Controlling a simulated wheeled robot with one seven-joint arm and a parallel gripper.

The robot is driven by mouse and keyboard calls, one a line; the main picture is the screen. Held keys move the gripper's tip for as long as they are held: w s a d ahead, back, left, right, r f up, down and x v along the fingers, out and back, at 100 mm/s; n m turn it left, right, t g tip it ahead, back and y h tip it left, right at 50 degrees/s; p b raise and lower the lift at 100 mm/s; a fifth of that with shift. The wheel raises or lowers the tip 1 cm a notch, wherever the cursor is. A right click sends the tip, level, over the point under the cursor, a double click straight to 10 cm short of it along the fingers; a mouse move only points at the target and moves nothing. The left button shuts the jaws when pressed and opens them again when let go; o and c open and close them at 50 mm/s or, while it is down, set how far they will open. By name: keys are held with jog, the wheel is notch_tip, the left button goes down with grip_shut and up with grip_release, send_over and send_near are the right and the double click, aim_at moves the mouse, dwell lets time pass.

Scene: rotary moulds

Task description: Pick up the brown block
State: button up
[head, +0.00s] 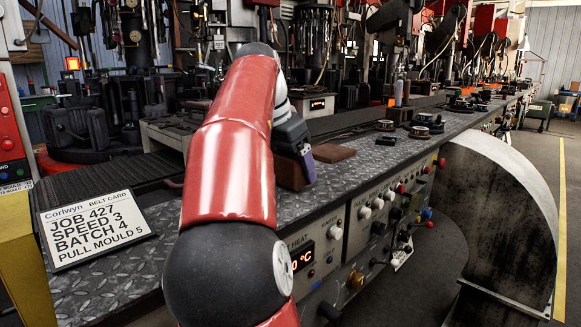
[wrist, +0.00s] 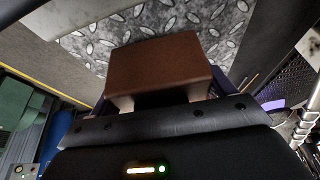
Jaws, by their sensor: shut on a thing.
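The brown block (wrist: 158,66) fills the space between the fingers of my gripper (wrist: 160,92) in the wrist view, with diamond plate behind it. In the head view, the block (head: 289,174) shows partly at the left of my gripper (head: 300,163), beyond my red arm. A purple finger lies against it. My gripper is shut on the block, at the diamond-plate bench (head: 240,198). I cannot tell whether the block touches the plate or is slightly above it. My arm and gripper hide part of it in the head view.
A flat reddish-brown piece (head: 333,153) lies just right of the gripper. A belt card (head: 93,228) stands at the left front. A control panel (head: 385,215) with knobs runs along the bench front. Several dark round parts (head: 425,125) sit farther right; machines stand behind.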

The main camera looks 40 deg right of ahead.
notch_tip(320, 180, up, 7)
jog(key=shift+d+f+p, duration=0.1)
jog(key=shift+p, duration=0.25)
jog(key=shift+w+r, duration=0.1)
jog(key=shift+r, duration=0.9)
